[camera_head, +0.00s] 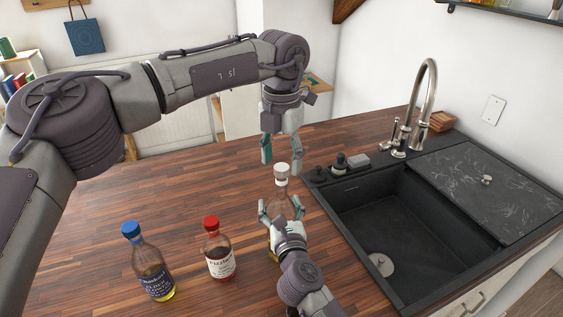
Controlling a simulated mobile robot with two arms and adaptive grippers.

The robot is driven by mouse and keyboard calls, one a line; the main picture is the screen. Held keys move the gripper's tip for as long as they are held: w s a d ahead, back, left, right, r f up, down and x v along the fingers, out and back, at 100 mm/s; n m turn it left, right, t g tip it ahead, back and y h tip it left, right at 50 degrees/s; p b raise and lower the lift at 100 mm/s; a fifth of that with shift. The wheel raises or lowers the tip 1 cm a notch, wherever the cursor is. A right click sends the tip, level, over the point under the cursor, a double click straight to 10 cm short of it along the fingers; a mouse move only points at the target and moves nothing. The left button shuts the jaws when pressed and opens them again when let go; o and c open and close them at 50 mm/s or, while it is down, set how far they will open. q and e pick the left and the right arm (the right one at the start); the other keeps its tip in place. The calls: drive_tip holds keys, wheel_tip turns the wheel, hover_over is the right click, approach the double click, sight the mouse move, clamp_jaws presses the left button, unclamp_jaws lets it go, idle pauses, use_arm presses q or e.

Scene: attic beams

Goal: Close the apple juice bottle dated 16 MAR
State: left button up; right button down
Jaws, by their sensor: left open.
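A clear bottle (281,199) with a white cap (281,169) at its neck stands upright on the wooden counter left of the sink. I cannot tell how tightly the cap sits, and no date is readable. My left gripper (281,158) is open, pointing down just above the white cap. My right gripper (281,209) comes from the front, with its fingers against both sides of the bottle's body, and hides most of the bottle and its label. A red-capped bottle (218,252) and a blue-capped bottle (149,266) stand to the left.
The dark sink (385,220) with its tall faucet (427,95) lies to the right. A small dispenser and dark items (340,163) sit at its back-left rim. The wooden counter (170,190) is clear behind the capped bottles.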

use_arm(q)
wheel_tip(320, 180, up, 11)
drive_tip(key=shift+f, duration=0.2)
use_arm(e)
unclamp_jaws()
idle(0.3)
drive_tip(key=s+d, duration=0.2)
drive_tip(key=s, duration=0.9)
drive_tip(key=shift+s+d, duration=0.15)
drive_tip(key=shift+s, duration=0.25)
